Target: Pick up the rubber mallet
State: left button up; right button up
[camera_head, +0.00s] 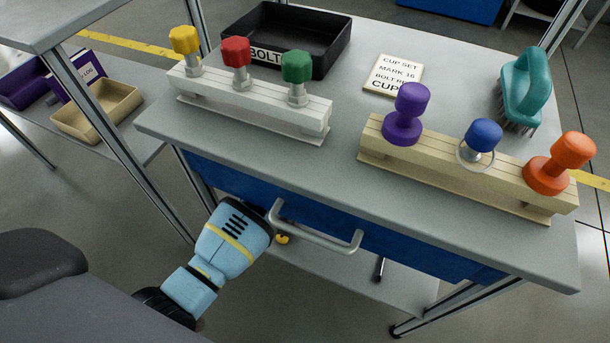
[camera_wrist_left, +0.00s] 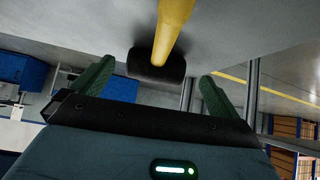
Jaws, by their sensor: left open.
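The rubber mallet shows in the left wrist view, with a black head (camera_wrist_left: 156,67) and a yellow handle (camera_wrist_left: 174,22), against a grey surface. My left gripper (camera_wrist_left: 157,78) is open, its two green fingers on either side of the black head. Whether the fingers touch it I cannot tell. In the head view my left arm reaches in under the tabletop by the blue drawer, and its fingers are hidden. A small yellow bit (camera_head: 282,239) shows beside the wrist there; I cannot tell if it is the mallet. My right gripper is not in view.
The blue drawer's grey handle (camera_head: 318,236) is close to my left wrist. The tabletop (camera_head: 345,105) above carries a white rack (camera_head: 250,104), a cream rack (camera_head: 462,172), a black bolt tray (camera_head: 318,52) and a teal brush (camera_head: 526,88). A lower shelf (camera_head: 345,282) lies below.

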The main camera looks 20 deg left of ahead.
pick_arm(q)
jog(key=shift+w+f, duration=0.15)
jog(key=b+x, duration=0.3)
jog(key=x, duration=0.1)
jog(key=shift+a+f, duration=0.15)
jog(key=shift+w+f+b, duration=0.2)
jog(key=shift+w+b, duration=0.05)
jog(key=shift+b, duration=0.15)
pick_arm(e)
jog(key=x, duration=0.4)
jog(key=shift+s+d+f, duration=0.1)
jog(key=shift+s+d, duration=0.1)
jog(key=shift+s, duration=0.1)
pick_arm(q)
jog(key=shift+r, duration=0.1)
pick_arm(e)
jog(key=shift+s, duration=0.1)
